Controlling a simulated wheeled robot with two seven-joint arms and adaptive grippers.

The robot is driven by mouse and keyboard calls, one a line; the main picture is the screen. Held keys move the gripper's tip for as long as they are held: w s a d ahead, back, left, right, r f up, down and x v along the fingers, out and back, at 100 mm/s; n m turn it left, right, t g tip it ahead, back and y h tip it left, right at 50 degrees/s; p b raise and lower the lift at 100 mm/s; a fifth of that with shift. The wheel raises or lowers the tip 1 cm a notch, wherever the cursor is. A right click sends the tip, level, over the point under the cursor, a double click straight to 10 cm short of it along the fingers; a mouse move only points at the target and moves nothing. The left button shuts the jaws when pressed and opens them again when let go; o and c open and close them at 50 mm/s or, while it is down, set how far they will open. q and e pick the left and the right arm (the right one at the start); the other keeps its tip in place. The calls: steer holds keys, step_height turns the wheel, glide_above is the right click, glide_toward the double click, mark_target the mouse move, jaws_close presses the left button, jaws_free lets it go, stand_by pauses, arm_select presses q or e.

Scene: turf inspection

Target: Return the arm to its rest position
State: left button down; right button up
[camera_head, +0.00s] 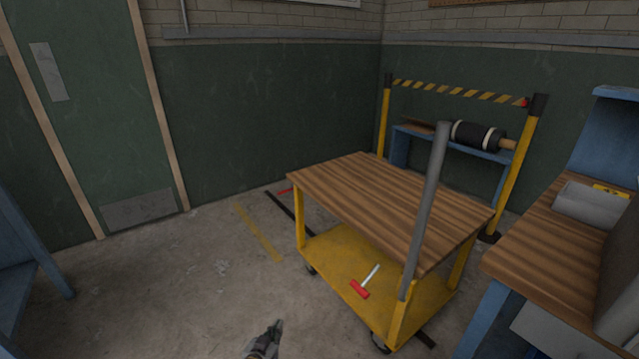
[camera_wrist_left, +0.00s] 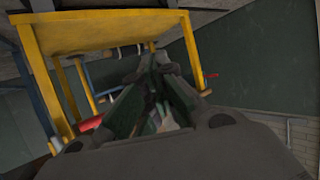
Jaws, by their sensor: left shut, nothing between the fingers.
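My left gripper (camera_head: 275,332) shows at the bottom edge of the head view, shut and empty, over the bare concrete floor. It is apart from the yellow cart and to its left. In the left wrist view my left gripper (camera_wrist_left: 157,65) fills the middle, with its fingers together and nothing between them. Most of my left arm is outside the head view. My right gripper is in neither view.
A cart (camera_head: 352,195) with a wooden top and yellow frame stands at centre right. A red-headed hammer (camera_head: 360,288) lies on its lower shelf. A wooden workbench (camera_head: 535,235) stands at right, a striped barrier (camera_head: 455,90) behind. Floor (camera_head: 170,290) at left is clear.

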arm_select(q)
steer(key=s+a+r+g+y, duration=0.1)
steer(key=s+a+r+g, duration=0.2)
steer(key=s, duration=0.4)
steer(key=s+a+r+g+y, duration=0.1)
steer(key=s+a+r+g, duration=0.2)
steer(key=s, duration=0.5)
steer(key=s+a+r+n+g+y, duration=0.1)
steer(key=s+a+r+g, duration=0.2)
steer(key=s, duration=0.4)
steer(key=shift+s+p, duration=0.15)
steer(key=shift+p, duration=0.2)
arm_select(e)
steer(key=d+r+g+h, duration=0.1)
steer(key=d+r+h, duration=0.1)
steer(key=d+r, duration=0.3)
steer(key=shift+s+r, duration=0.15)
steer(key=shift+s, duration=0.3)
arm_select(q)
steer(key=shift+w+f+g+p, duration=0.2)
steer(key=shift+g+p, duration=0.1)
steer(key=shift+p, duration=0.25)
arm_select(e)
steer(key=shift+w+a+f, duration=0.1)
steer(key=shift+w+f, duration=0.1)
